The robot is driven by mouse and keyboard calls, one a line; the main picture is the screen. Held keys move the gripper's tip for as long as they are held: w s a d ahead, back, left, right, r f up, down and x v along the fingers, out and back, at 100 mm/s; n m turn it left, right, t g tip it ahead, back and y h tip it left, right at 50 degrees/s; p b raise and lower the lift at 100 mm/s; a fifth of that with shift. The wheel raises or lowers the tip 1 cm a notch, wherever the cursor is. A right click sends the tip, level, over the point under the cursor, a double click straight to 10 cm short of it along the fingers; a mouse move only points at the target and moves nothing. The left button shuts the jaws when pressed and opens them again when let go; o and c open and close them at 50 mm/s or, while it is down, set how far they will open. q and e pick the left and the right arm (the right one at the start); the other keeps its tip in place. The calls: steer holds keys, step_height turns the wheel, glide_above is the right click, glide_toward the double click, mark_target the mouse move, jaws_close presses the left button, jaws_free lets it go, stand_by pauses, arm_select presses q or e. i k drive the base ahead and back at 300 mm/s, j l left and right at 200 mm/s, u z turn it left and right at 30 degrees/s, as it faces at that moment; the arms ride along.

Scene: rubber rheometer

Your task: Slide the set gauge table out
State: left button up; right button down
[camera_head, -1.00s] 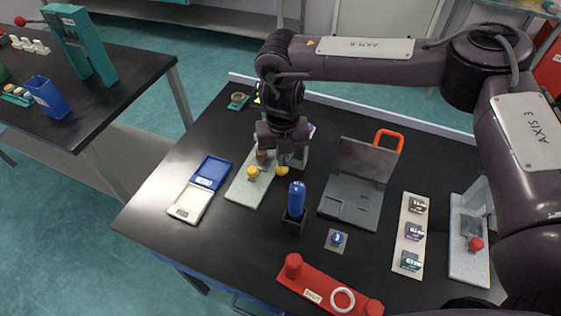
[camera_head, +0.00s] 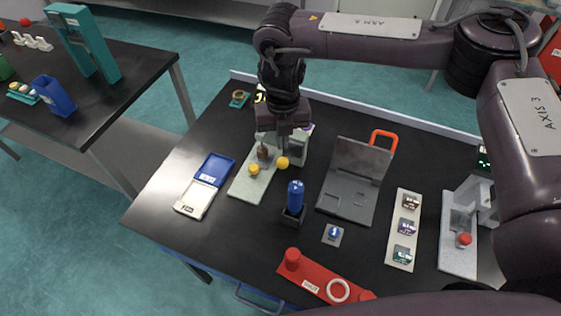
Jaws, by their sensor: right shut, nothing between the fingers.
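A bench gauge with a pale flat base plate (camera_head: 249,184) stands left of the middle of the black table. On or beside it are a yellow knob (camera_head: 254,169), a small brown cylinder (camera_head: 263,151) and a second yellow ball-shaped knob (camera_head: 283,162). I cannot tell which part is the sliding table. My right gripper (camera_head: 284,144) points down above the gauge, shut and empty, just above the right yellow knob; contact cannot be made out. The gripper and wrist hide part of the gauge's upright. My left gripper is not in view.
A blue-lidded scale (camera_head: 205,182) lies left of the gauge. A blue cylinder in a black holder (camera_head: 294,215) stands close in front. A grey hinged case (camera_head: 350,205) is at right, a red fixture (camera_head: 318,282) at the front edge. The left front tabletop is clear.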

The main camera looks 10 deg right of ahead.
mark_target(260, 160)
steer(key=k, duration=1.45)
